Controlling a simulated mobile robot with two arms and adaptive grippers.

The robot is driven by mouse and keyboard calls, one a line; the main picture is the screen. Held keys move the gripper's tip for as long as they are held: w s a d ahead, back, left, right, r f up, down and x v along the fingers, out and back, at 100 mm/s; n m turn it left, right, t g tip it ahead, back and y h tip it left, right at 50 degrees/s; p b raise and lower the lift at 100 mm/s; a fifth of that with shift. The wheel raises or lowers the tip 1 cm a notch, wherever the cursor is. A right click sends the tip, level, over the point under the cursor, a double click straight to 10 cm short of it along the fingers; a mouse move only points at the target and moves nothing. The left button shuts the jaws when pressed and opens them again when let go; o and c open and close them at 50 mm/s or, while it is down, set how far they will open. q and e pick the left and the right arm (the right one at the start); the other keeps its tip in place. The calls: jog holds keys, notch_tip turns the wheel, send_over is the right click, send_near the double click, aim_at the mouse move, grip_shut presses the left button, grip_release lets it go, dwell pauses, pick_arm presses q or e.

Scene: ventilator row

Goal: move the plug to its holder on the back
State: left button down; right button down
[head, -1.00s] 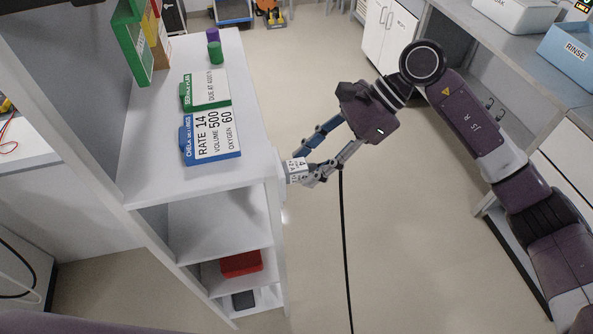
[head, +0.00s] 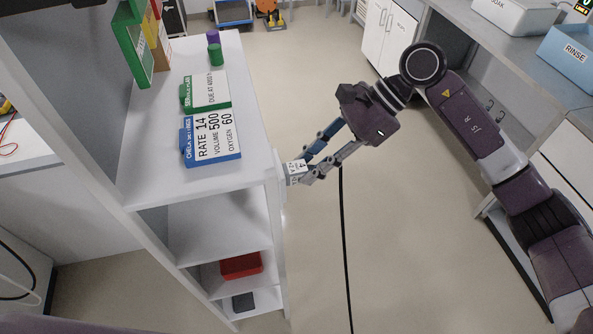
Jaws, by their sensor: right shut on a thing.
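My right gripper (head: 306,172) is at the right side of the white shelf unit, low beside its upper right edge. It is shut on a small white plug (head: 296,170) with dark print. The plug is right at the shelf unit's side edge; I cannot tell whether it touches. A black cable (head: 344,240) hangs from near the gripper down towards the floor. No holder can be made out; the gripper and the shelf edge may hide it. My left gripper is not in view.
The shelf unit (head: 150,185) carries a blue-edged card (head: 212,137), a green-edged card (head: 207,92), and green (head: 215,54) and purple cylinders. A red box (head: 241,264) is on a lower shelf. A counter with a blue RINSE bin (head: 572,58) stands right. The floor between is clear.

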jog(key=shift+w+d, duration=0.1)
jog(key=shift+d, duration=0.05)
jog(key=shift+w+d+b, duration=0.25)
jog(key=shift+d+b, duration=0.2)
jog(key=shift+d, duration=0.4)
jog(key=shift+w+d+b, duration=0.3)
jog(key=shift+d+b, duration=0.2)
jog(key=shift+d, duration=0.35)
jog(key=shift+w+d+b, duration=0.25)
jog(key=shift+d+b, duration=0.2)
jog(key=shift+d, duration=0.4)
